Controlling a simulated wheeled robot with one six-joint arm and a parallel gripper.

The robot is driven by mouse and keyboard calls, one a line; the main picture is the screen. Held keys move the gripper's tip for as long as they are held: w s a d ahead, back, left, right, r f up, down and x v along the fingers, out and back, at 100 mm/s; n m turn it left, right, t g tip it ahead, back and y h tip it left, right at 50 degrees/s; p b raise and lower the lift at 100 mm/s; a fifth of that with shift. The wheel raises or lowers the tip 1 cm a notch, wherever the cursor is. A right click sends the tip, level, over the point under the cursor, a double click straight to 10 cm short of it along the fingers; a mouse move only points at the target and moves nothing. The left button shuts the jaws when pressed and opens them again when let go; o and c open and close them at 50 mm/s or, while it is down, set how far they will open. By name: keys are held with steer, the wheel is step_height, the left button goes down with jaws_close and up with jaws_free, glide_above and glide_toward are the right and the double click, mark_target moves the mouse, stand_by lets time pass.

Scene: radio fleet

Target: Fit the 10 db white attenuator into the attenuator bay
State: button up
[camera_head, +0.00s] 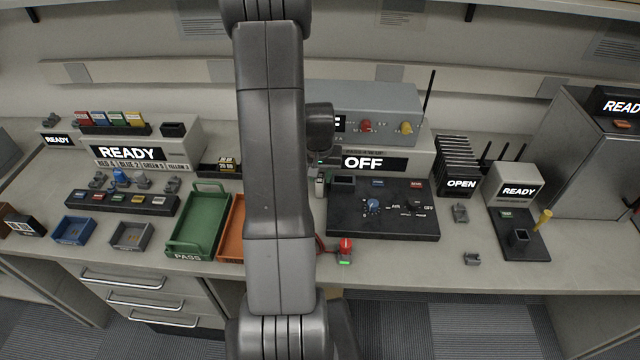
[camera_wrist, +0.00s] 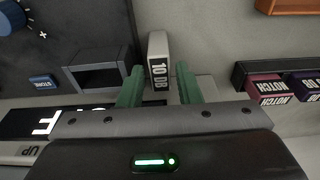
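The white attenuator (camera_wrist: 158,50), marked 10 DB, stands between the two green fingers of my gripper (camera_wrist: 160,72) in the wrist view. The fingers are open, one on each side of it. A narrow gap shows on the right; on the left I cannot tell if the finger touches. In the head view the attenuator (camera_head: 320,188) shows partly beside my arm, near my gripper (camera_head: 323,163). The attenuator bay (camera_wrist: 98,72) looks like the dark, empty square socket just left of it in the wrist view; it also shows on the black panel in the head view (camera_head: 343,182).
The black panel (camera_head: 385,222) has a blue knob (camera_head: 373,206). An OFF display (camera_head: 363,163) stands behind it. A dark rack (camera_wrist: 243,75) holding NOTCH and DB blocks lies right in the wrist view. A green PASS tray (camera_head: 187,250) and an orange tray (camera_head: 228,250) lie left of my arm.

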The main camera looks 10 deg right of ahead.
steer(key=shift+c, duration=0.2)
jaws_close()
